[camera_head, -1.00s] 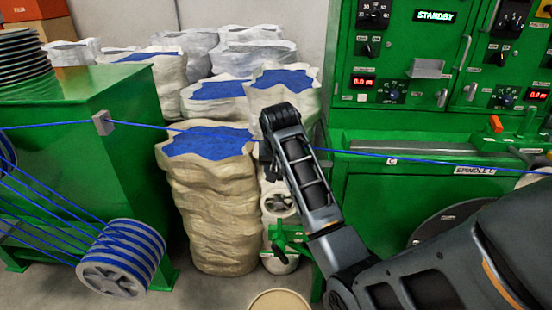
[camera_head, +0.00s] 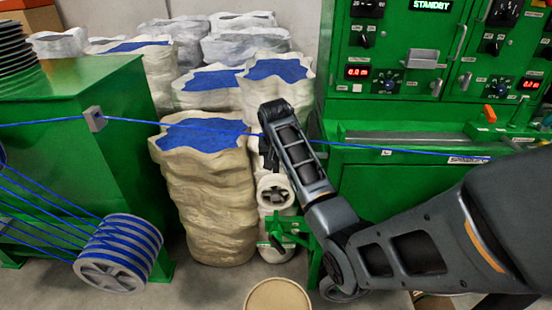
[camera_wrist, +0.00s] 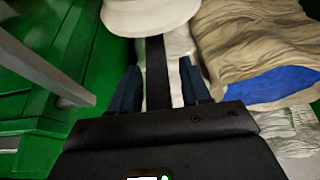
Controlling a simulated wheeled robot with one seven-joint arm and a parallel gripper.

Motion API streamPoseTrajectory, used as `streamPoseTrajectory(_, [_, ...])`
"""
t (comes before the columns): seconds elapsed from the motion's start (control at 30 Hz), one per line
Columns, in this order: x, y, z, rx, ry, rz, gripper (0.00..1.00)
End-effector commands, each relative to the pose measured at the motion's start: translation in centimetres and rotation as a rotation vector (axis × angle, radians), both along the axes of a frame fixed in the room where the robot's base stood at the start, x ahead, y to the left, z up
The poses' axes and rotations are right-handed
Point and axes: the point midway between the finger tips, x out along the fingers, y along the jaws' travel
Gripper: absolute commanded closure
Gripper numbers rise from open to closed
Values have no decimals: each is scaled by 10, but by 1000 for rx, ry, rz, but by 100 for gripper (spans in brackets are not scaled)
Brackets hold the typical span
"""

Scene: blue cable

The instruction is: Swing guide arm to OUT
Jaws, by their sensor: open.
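My gripper (camera_head: 266,153) hangs from the end of my arm in the head view, near the blue cable (camera_head: 205,130), largely hidden by my wrist. In the wrist view my gripper (camera_wrist: 160,88) has its two dark fingers apart. A dark bar (camera_wrist: 157,70) shows between them; I cannot tell whether either finger touches it. A white round part (camera_wrist: 150,14) is at the top of that view. In the head view a white wheel (camera_head: 274,191) stands below my gripper, above a green bracket (camera_head: 286,230). I cannot tell for sure which part is the guide arm, nor its position.
Sacks with blue contents (camera_head: 203,195) stand close left of my gripper. The green machine (camera_head: 365,190) is at right, partly behind my arm. A green cabinet (camera_head: 100,150) and a blue-wound spool (camera_head: 118,252) are at left. A round lid (camera_head: 277,296) is at bottom.

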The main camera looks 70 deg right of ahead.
Motion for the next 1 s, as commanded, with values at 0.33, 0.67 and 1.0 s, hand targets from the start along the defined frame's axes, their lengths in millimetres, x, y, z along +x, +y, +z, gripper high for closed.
streamPoseTrajectory(0.33, [0, 0, 0, 0, 0, 0, 67])
streamPoseTrajectory(0.67, [0, 0, 0, 0, 0, 0, 98])
streamPoseTrajectory(1.0, [0, 0, 0, 0, 0, 0, 100])
